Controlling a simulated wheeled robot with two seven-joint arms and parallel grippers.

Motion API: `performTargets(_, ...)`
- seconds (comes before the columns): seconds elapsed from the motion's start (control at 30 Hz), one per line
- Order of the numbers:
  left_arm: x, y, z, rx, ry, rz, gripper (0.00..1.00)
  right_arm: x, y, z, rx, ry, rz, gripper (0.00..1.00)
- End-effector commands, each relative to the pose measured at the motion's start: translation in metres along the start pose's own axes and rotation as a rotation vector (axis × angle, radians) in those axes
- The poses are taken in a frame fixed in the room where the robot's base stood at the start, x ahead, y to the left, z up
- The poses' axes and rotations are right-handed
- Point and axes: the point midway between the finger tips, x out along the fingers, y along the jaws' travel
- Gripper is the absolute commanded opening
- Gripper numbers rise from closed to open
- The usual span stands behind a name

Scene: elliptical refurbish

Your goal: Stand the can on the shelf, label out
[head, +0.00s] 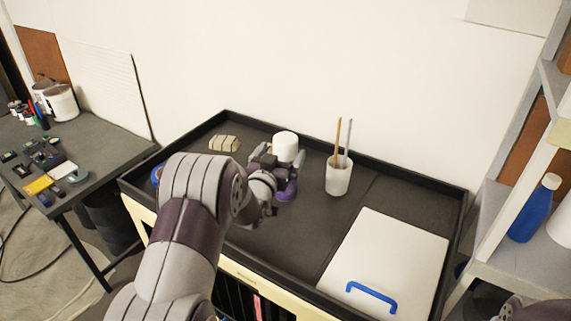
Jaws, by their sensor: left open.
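A white cylinder (286,145), which looks like the can, stands upright on the dark top of the workbench. No label can be made out on its visible side. My left gripper (284,165) is open, with its fingers around or just in front of the white cylinder's lower part. The gripper hides the cylinder's base, and I cannot tell whether the fingers touch it. A shelf unit (501,245) stands at the right edge. My right gripper is out of view; only a bit of my right arm shows at the bottom right.
A white cup (338,178) with two sticks stands right of the cylinder. Tan blocks (224,143) lie behind it to the left. A white board with a blue handle (371,296) covers the bench's right front. A blue bottle (535,208) stands on the shelf. The bench has a raised rim.

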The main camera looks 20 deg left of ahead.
Motion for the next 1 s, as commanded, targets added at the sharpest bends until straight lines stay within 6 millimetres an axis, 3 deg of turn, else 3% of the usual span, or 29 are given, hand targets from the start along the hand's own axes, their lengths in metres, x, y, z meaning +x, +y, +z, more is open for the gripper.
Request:
performTargets(0.13, 0.025, 0.001, -0.001, 0.000, -0.003, 0.002, 0.99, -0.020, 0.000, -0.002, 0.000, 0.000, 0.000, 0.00)
performTargets(0.3, 0.049, 0.000, 0.003, 0.000, -0.002, 0.001, 0.99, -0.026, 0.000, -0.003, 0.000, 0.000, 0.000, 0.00)
performTargets(0.53, 0.051, 0.000, 0.005, 0.000, -0.002, 0.000, 0.99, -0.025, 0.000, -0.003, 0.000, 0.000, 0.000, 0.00)
performTargets(0.83, 0.051, 0.000, 0.005, 0.000, -0.002, 0.000, 0.01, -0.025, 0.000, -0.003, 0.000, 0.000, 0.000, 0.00)
performTargets(1.0, 0.051, 0.000, 0.003, 0.000, 0.002, 0.000, 0.00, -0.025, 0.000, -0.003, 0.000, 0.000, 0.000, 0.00)
